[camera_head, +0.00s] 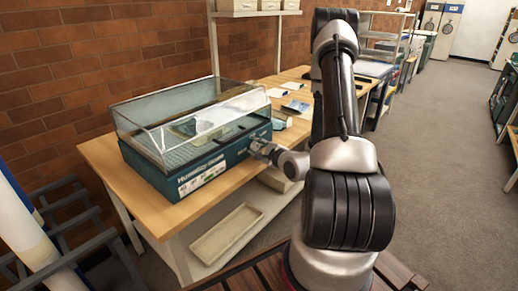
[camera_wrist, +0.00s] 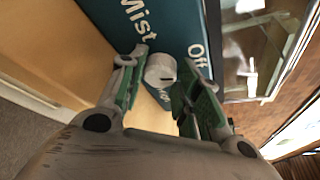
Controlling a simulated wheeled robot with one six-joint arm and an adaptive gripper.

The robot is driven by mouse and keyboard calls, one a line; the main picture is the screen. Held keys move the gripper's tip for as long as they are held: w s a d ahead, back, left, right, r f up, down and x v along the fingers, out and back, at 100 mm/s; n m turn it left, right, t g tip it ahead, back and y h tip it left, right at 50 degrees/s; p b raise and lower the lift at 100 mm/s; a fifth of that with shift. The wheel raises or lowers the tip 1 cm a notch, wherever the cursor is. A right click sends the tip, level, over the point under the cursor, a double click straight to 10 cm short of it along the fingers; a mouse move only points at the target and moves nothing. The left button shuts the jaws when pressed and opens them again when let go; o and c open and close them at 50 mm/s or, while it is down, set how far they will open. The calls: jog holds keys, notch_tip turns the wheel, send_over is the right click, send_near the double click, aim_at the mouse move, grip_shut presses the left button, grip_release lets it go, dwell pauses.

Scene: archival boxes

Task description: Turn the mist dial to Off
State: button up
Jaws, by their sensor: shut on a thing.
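The mist dial (camera_wrist: 158,66) is a small pale round knob on the teal front panel in the wrist view. A dark mark shows on its face, right of the middle; I cannot tell exactly which label it points to. "Mist" is printed above it and "Off" to its upper right; another label below is mostly hidden by my fingers. My gripper (camera_wrist: 155,78) is shut on the dial, one green-padded finger on each side. In the head view my gripper (camera_head: 262,148) is against the front of the teal humidity chamber (camera_head: 170,176), and hides the dial.
The chamber has a clear lid (camera_head: 150,112) and stands on a wooden table (camera_head: 108,158). A beige tray (camera_head: 228,233) lies on the shelf below. Papers and small items lie farther along the table. A brick wall is behind; open floor (camera_head: 445,150) is at right.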

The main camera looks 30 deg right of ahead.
jog(key=shift+a+n+t+h, duration=0.1)
jog(key=shift+n+t+h, duration=0.25)
jog(key=shift+n, duration=0.45)
jog(key=shift+f, duration=0.1)
jog(key=o, duration=0.8)
jog(key=shift+c, duration=0.2)
jog(key=shift+s, duration=0.15)
jog(key=s+r, duration=0.1)
jog(key=s, duration=0.6)
jog(key=shift+r, duration=0.2)
jog(key=shift+s, duration=0.1)
